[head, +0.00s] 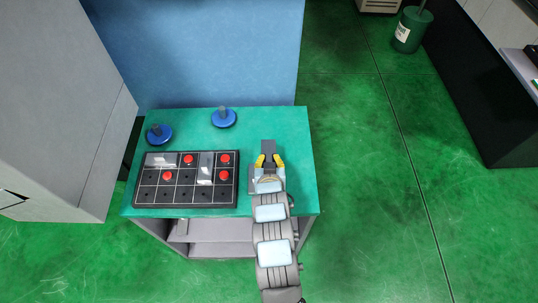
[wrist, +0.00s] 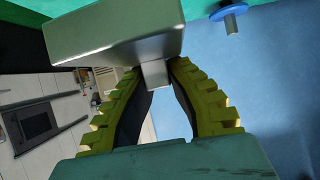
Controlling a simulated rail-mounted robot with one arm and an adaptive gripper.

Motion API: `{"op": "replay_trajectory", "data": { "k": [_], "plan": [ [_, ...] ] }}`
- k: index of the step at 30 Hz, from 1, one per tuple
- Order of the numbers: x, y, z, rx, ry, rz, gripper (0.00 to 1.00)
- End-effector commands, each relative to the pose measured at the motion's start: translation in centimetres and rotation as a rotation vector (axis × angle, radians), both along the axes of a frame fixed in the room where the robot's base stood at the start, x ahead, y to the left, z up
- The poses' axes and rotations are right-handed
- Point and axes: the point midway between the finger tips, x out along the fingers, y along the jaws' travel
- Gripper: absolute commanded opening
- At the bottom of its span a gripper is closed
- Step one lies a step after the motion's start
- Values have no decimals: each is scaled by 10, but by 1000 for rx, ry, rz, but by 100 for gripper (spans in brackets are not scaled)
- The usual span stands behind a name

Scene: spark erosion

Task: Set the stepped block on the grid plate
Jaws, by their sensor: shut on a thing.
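The stepped block (head: 268,145) is grey metal, with a wide part and a narrower stub. My gripper (head: 269,161), with yellow finger pads, is shut on it over the right part of the green table top. In the wrist view the stub of the stepped block (wrist: 120,32) sits between the fingertips of my gripper (wrist: 157,73), and the wide part lies beyond them. The dark grid plate (head: 190,196) lies to the left of my gripper. It carries several red knobs (head: 225,158) and metal pieces, one a flat piece (head: 160,160) at its upper left.
Two blue discs with grey pegs stand behind the plate, one at the left (head: 159,134) and one nearer the middle (head: 223,118). A blue panel (head: 205,50) rises behind the table (head: 300,140). A grey cabinet (head: 60,100) stands at the left.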

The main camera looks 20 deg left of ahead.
Motion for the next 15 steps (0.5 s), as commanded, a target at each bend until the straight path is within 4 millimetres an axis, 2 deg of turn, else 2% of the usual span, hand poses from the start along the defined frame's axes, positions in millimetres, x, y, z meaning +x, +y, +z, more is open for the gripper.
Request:
{"op": "replay_trajectory", "data": {
  "k": [6, 15],
  "plan": [
    [29, 7, -12, 0, -2, 1, 0],
    [55, 12, -42, 0, -2, 0, 0]
  ]
}}
